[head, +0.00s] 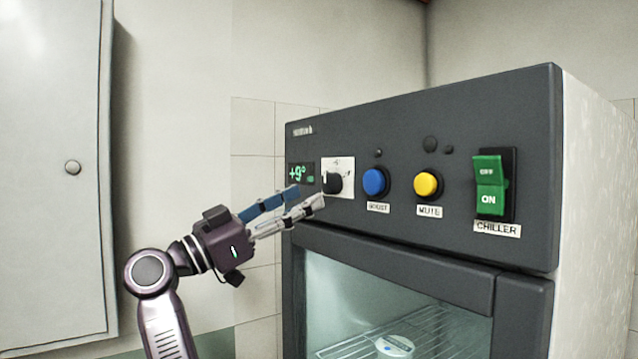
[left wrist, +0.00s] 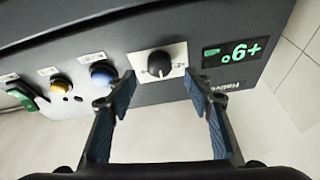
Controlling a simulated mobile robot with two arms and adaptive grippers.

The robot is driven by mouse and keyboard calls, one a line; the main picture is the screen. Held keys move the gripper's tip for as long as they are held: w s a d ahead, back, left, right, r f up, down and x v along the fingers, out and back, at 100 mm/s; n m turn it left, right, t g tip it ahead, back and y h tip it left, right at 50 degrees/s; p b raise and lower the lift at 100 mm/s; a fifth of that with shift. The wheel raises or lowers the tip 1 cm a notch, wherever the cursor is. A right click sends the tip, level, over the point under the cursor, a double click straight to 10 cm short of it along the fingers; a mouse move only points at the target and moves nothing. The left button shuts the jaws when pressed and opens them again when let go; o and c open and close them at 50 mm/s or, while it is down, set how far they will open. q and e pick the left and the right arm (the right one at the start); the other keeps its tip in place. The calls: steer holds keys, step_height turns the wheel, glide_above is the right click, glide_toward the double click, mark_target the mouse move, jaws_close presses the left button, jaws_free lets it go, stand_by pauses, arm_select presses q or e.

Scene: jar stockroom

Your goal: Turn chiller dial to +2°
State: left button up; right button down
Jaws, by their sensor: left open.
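The chiller dial is a black knob (head: 332,183) on a white plate on the dark front panel of the chiller. The green display (head: 301,174) left of it reads +9°. My left gripper (head: 308,199) is at the panel, its fingers pointing toward the dial from the lower left. In the left wrist view the dial (left wrist: 159,64) lies beyond the gap between the open fingers (left wrist: 160,88), with nothing between them. The display (left wrist: 232,52) shows there upside down. I cannot tell how far the fingertips are from the knob. My right gripper is not in view.
Right of the dial are a blue button (head: 375,182), a yellow button (head: 427,184) and a green chiller switch (head: 490,185). The glass door (head: 390,300) is below the panel. A grey cabinet (head: 55,180) stands at the left.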

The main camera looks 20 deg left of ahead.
mark_target(325, 187)
arm_select(q)
steer(key=p+x, duration=0.2)
steer(key=x, duration=0.2)
steer(key=shift+d+r, duration=0.15)
steer(key=shift+r, duration=0.05)
steer(key=shift+w+d, duration=0.2)
steer(key=shift+w, duration=0.25)
